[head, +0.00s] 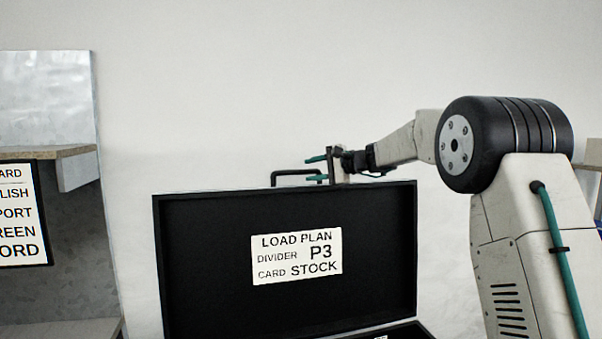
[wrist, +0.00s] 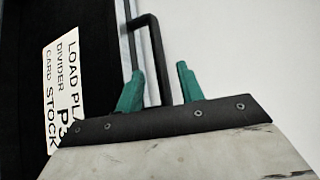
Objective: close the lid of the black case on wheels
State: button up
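The black case's lid (head: 200,270) stands open and nearly upright in the head view, with a white load-plan label (head: 297,256) on its inner face. A dark handle (head: 292,171) rises from the lid's top edge. My gripper (head: 315,168) is at the handle's right end, with one teal finger above the grip bar and one below. In the wrist view, the handle's bar (wrist: 154,55) passes between the two spread fingers of my gripper (wrist: 160,75), with gaps beside it. The lid (wrist: 35,100) is at the left there. The case's wheels are out of view.
The case body's rim (head: 405,329) just shows at the bottom edge. A shelf unit (head: 75,152) with a black-framed sign (head: 22,214) stands at the left. A plain pale wall is behind the lid, with free room above it.

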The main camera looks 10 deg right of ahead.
aim_at(297, 172)
jog(key=x, duration=0.5)
jog(key=shift+a, duration=0.45)
